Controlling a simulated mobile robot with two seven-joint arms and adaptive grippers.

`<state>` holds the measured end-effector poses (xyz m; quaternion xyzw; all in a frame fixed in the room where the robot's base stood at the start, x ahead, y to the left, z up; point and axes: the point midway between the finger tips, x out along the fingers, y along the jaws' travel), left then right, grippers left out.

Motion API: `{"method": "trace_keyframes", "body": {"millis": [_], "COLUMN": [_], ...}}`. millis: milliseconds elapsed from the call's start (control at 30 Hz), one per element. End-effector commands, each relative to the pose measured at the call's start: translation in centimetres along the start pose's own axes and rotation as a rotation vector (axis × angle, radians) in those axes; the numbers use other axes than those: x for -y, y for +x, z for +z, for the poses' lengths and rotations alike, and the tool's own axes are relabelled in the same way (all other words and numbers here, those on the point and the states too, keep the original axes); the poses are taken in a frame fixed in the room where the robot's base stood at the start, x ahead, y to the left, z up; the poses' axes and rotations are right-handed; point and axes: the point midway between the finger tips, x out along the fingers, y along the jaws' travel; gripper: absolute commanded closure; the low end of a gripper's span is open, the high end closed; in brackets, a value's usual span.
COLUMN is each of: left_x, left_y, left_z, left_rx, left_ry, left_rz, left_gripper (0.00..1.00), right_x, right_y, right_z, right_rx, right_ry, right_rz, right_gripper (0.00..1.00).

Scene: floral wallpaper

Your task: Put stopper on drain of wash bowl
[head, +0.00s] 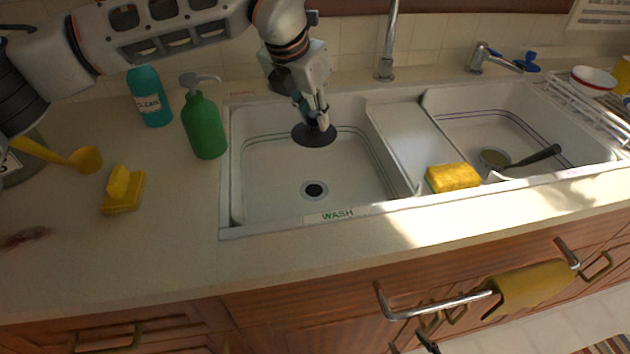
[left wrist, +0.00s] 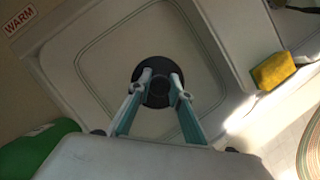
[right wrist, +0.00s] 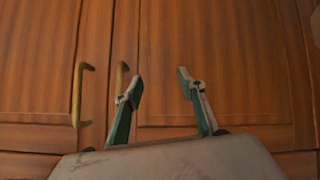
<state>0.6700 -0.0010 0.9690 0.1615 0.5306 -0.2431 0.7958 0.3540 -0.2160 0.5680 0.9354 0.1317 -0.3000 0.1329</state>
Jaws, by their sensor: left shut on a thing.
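The black round stopper (head: 314,135) is held above the wash bowl (head: 260,165), toward its back. My left gripper (head: 316,118) is shut on the stopper's middle from above. In the left wrist view the stopper (left wrist: 157,98) shows as a dark disc beneath both fingertips. The drain (head: 314,190) is a dark hole with a pale ring in the bowl floor, apart from and nearer the front than the stopper. In the left wrist view I cannot make out the drain. My right gripper (right wrist: 158,85) is open and empty before the wooden cupboard doors.
A green pump bottle (head: 204,125) and teal bottle (head: 150,97) stand left of the bowl. A yellow sponge (head: 453,177) sits on the divider's front right. A tap (head: 386,45) rises behind. The second bowl (head: 490,125) holds a dark-handled utensil. A yellow towel (head: 530,287) hangs in front.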

Motion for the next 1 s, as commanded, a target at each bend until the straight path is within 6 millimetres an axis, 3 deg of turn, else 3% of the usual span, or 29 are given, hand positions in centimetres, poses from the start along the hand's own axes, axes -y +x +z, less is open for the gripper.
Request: {"method": "trace_keyframes", "body": {"millis": [33, 333, 500, 633, 767, 1000], "left_x": [0.0, 0.0, 0.0, -0.1, 0.0, 0.0], "left_y": [1.8, 8.3, 10.2, 10.6, 11.8, 15.6], "left_z": [-0.8, -3.6, -4.3, -4.5, -5.0, -6.6], "left_rx": [-0.008, -0.009, -0.005, -0.002, -0.004, -0.007], "left_ry": [0.0, -0.002, -0.003, -0.002, -0.002, -0.003], "left_rz": [-0.004, -0.004, -0.001, 0.0, -0.001, -0.003], "left_gripper": [1.0, 1.0, 1.0, 1.0, 1.0, 1.0], "right_x": [0.2, 0.3, 0.2, 0.0, 0.1, 0.6], "right_y": [0.1, 0.4, 0.7, 0.8, 0.8, 0.9], "right_z": [0.6, 0.2, -0.8, -1.4, -0.8, 0.2], "right_rx": [0.008, -0.006, -0.024, -0.036, -0.028, -0.014], "right_ry": [0.002, 0.005, 0.002, -0.002, -0.007, -0.007], "right_rz": [-0.003, -0.005, -0.003, -0.002, -0.006, -0.017], "right_gripper": [0.6, 0.6, 0.6, 0.6, 0.6, 0.6]}}
